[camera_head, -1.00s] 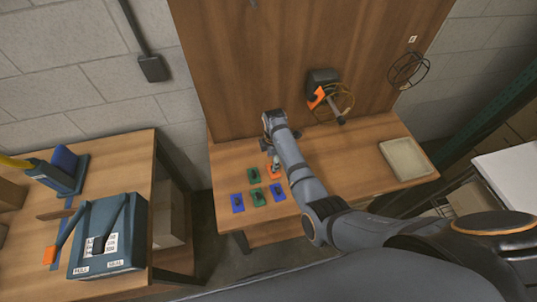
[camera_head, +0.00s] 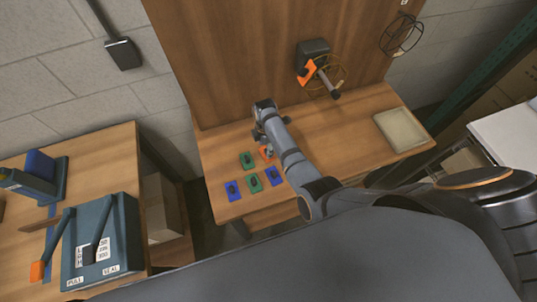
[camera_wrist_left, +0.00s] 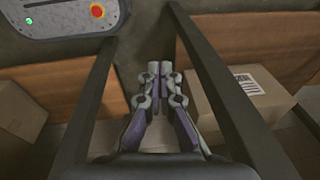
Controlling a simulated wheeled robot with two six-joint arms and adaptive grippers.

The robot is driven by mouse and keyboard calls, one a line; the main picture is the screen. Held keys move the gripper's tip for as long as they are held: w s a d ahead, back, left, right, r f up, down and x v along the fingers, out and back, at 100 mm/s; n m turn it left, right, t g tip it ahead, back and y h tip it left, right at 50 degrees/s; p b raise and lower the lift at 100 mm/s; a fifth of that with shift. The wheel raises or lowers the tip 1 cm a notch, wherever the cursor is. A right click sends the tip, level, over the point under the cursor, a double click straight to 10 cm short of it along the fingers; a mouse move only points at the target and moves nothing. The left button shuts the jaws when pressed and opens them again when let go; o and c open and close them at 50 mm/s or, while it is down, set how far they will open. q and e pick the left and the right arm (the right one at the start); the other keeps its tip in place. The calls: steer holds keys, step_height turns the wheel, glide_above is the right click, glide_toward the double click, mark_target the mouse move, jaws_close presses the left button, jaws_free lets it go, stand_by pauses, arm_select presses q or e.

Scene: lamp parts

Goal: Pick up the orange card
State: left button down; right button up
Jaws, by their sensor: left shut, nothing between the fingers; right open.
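The orange card (camera_head: 264,154) lies on the wooden workbench, at the far right of a small group of cards. My right gripper (camera_head: 267,148) points down right over it and hides part of it. The right jaws are open; I cannot tell whether the fingers touch the card. My left gripper (camera_wrist_left: 158,80) shows in the left wrist view, shut and empty, away from the cards. The left gripper does not show in the head view.
Green cards (camera_head: 247,160) and blue cards (camera_head: 233,190) lie close beside the orange one. A pale tray (camera_head: 402,129) sits at the bench's right. A lamp-like part with an orange piece (camera_head: 307,72) is at the back panel. A cardboard box (camera_wrist_left: 238,92) shows in the left wrist view.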

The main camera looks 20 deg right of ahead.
mark_target(265, 151)
step_height(265, 151, down, 4)
steer(key=b, duration=0.2)
steer(key=shift+d+r+b, duration=0.15)
steer(key=shift+b, duration=0.15)
steer(key=shift+w, duration=0.2)
steer(key=shift+c, duration=0.8)
steer(key=shift+r, duration=0.1)
steer(key=shift+c, duration=1.2)
steer(key=c, duration=0.5)
arm_select(q)
steer(key=shift+g, duration=0.3)
steer(key=f, duration=0.1)
steer(key=s+f, duration=0.1)
steer(key=f, duration=0.2)
steer(key=shift+s+a+f, duration=0.15)
steer(key=shift+s+f, duration=0.05)
steer(key=shift+s, duration=0.1)
arm_select(e)
steer(key=shift+c, duration=0.7)
arm_select(q)
steer(key=shift+r, duration=0.1)
